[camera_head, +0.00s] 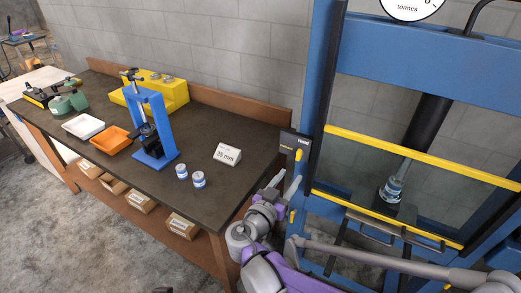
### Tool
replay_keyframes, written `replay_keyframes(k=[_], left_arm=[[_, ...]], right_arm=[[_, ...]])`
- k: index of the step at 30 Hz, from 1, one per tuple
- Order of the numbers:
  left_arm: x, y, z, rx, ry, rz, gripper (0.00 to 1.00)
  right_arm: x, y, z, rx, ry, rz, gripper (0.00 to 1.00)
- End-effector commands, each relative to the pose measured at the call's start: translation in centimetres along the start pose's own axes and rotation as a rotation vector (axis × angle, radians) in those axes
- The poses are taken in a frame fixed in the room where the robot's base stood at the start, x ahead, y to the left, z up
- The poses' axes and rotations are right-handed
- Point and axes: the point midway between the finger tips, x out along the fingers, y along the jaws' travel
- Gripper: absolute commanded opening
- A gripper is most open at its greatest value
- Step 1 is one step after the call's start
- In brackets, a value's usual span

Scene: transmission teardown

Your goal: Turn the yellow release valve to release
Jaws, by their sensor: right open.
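A small yellow handle (298,155) sits on the dark control box (294,142) on the left post of the blue press (323,100). A second small yellow part (292,216) shows lower on the same post. I cannot tell for sure which of the two is the release valve. My right gripper (289,178) is open and empty. Its fingers point up, just below the box and the upper yellow handle, and appear apart from both yellow parts. Depth between them is hard to judge. My left gripper is out of view.
The workbench (110,155) on the left carries a blue stand (156,155), trays, two small cans and a "35 mm" sign (227,154). My arm passes in front of the press.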

Motion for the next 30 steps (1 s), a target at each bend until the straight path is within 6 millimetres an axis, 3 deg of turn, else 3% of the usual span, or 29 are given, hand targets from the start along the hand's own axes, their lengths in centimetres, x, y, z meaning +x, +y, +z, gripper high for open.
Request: replay_keyframes(k=[7, 21, 30], left_arm=[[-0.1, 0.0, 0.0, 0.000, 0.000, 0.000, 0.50], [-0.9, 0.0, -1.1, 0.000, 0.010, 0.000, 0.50], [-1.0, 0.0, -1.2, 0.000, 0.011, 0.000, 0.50]], right_arm=[[0.9, -0.9, -0.4, 0.027, 0.042, -0.010, 0.47], [9.1, -1.0, -0.8, 0.026, 0.039, -0.009, 0.47], [10.6, -1.0, -0.7, 0.026, 0.037, -0.011, 0.47]])
